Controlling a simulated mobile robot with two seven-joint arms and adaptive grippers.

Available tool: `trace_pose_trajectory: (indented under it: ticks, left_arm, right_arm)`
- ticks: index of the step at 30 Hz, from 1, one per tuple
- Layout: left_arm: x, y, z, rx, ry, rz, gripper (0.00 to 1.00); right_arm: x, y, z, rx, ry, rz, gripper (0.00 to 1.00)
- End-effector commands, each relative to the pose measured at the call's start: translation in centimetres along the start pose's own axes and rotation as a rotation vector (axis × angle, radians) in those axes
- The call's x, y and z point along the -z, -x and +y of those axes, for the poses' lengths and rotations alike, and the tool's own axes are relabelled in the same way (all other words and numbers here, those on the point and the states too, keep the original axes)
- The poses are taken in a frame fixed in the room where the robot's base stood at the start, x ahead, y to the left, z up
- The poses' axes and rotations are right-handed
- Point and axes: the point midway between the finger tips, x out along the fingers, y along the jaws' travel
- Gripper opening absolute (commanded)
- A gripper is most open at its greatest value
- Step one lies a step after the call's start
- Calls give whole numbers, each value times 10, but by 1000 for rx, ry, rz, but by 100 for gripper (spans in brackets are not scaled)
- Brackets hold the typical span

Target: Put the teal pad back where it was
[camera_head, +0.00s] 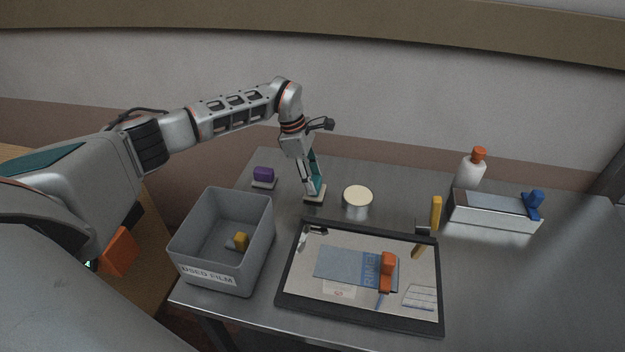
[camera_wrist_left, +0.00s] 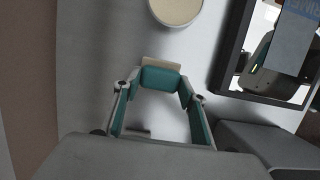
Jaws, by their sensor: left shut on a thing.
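The teal pad (camera_wrist_left: 160,79) is between the fingertips of my left gripper (camera_head: 313,190), which is shut on it. In the left wrist view, my left gripper (camera_wrist_left: 163,90) has teal-lined fingers reaching the pad's two sides. A small cream base (camera_head: 315,198) shows at the fingertips in the head view, and just beyond the pad in the wrist view (camera_wrist_left: 162,63). I cannot tell whether the pad touches the base. In the head view the fingers mostly hide the pad. My right gripper is not in view.
A purple block (camera_head: 264,174) on a light base is left of the gripper. A cream-topped round can (camera_head: 357,203) stands close right. A grey bin labelled used film (camera_head: 205,270) and a dark-framed tray (camera_head: 360,321) are nearer. A long box (camera_head: 495,216) and white bottle (camera_head: 469,172) stand right.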

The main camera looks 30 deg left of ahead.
Motion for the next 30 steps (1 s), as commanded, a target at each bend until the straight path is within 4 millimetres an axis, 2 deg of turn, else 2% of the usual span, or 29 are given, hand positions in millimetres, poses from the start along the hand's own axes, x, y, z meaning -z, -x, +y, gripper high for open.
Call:
trace_pose_trajectory:
  ticks: [2,8,9,10,23,26,30]
  left_arm:
    - [1,-7,0,1,0,-1,24]
    - [2,-8,0,0,-1,0,24]
    - [2,-8,0,0,0,0,51]
    - [2,-8,0,0,0,0,58]
    - [2,-2,1,-2,0,0,58]
    - [3,10,2,-5,0,0,58]
    - [3,38,2,-6,0,0,58]
  right_arm:
    - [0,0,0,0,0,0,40]
    - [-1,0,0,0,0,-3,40]
    - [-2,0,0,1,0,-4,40]
    - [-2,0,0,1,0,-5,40]
    - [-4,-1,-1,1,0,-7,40]
    - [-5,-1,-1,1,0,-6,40]
    - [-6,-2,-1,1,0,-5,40]
